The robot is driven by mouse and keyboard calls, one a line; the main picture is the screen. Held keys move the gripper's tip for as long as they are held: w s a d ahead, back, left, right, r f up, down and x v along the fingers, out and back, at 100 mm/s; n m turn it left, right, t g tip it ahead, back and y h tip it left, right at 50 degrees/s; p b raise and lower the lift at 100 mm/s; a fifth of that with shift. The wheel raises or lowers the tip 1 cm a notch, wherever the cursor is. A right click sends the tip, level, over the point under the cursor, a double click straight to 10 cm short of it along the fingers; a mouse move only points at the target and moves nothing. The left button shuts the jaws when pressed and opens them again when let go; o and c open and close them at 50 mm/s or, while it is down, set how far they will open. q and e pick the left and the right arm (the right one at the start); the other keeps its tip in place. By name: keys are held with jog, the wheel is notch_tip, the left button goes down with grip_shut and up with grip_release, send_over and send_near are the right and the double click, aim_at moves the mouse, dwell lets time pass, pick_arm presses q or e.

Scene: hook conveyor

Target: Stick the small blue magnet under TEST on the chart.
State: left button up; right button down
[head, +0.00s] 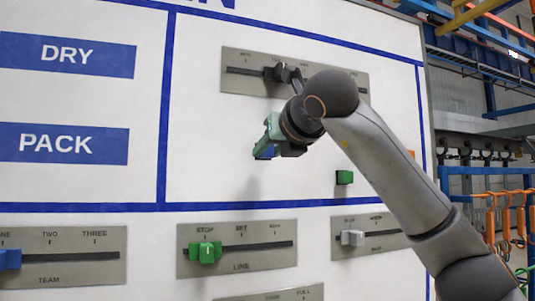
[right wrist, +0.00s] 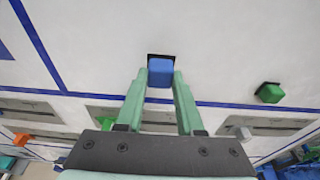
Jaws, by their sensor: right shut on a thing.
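My right gripper (head: 266,143) is shut on the small blue magnet (head: 266,153) in front of the white chart. In the right wrist view the blue magnet (right wrist: 160,72) sits between the tips of the two green fingers (right wrist: 160,82), with its dark backing toward the board. A soft shadow lies on the board below the gripper, and the magnet seems apart from the surface. The chart (head: 215,130) shows the blue labels DRY (head: 67,55) and PACK (head: 63,144) on the left. No TEST label shows. My left gripper is not in view.
A green magnet (head: 344,177) sticks on the board right of my gripper. Below are slider plates with a green knob (head: 205,252), a grey knob (head: 352,238) and a blue knob (head: 8,259). Another slider plate (head: 240,83) is above, partly behind my arm.

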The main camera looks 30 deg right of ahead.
aim_at(268, 154)
jog(key=shift+f+b+v, duration=0.15)
jog(key=shift+b+v, duration=0.25)
jog(key=shift+v, duration=0.45)
jog(key=shift+f+b+v, duration=0.15)
jog(key=shift+b+v, duration=0.2)
jog(key=shift+v, duration=0.45)
jog(key=shift+s, duration=0.1)
